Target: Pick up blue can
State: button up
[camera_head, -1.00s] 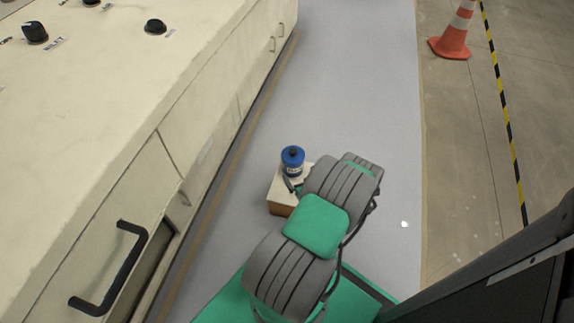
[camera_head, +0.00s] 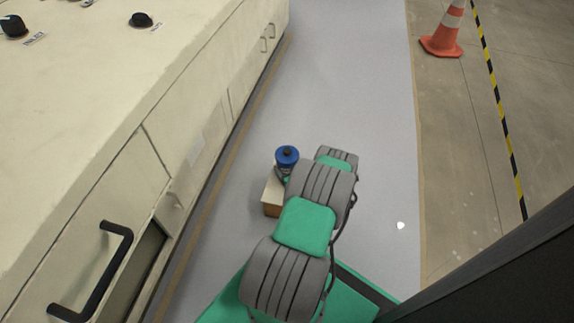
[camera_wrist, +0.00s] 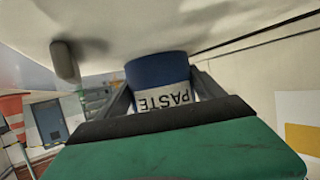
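The blue can (camera_head: 287,156) has a blue top and stands upright at the small box in the head view. In the wrist view the can (camera_wrist: 157,72) shows a white label reading "PASTE". My gripper (camera_wrist: 160,85) has a finger on each side of the can, with both fingertips close against its sides. Whether they press on it cannot be made out. In the head view my arm hides most of the gripper and the can's lower right side. I cannot tell whether the can's base touches the box.
The small wooden box (camera_head: 272,196) is partly hidden by my arm. A long cream cabinet (camera_head: 130,150) with black handles lies along the left. The grey floor strip (camera_head: 340,70) is clear ahead. An orange cone (camera_head: 442,38) and a yellow-black floor line (camera_head: 497,100) are at the right.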

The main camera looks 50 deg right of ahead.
jog(key=c, duration=0.9)
jog(key=shift+r, duration=0.3)
notch_tip(320, 180, up, 3)
jog(key=shift+d+f+p, duration=0.15)
jog(key=shift+f+p, duration=0.05)
jog(key=shift+p, duration=0.65)
jog(key=s+a+r+p, duration=0.1)
jog(key=r, duration=0.1)
jog(key=s+a+r+p, duration=0.1)
jog(key=r+p, duration=0.1)
jog(key=s+a+r+p, duration=0.1)
jog(key=s+r, duration=0.1)
jog(key=r, duration=0.1)
jog(key=shift+s, duration=0.1)
jog(key=p, duration=0.4)
send_near(288, 161)
notch_tip(288, 161, up, 4)
jog(key=s+a, duration=0.2)
jog(key=shift+d+r+p, duration=0.2)
jog(key=shift+r+p, duration=1)
jog(key=shift+r, duration=0.45)
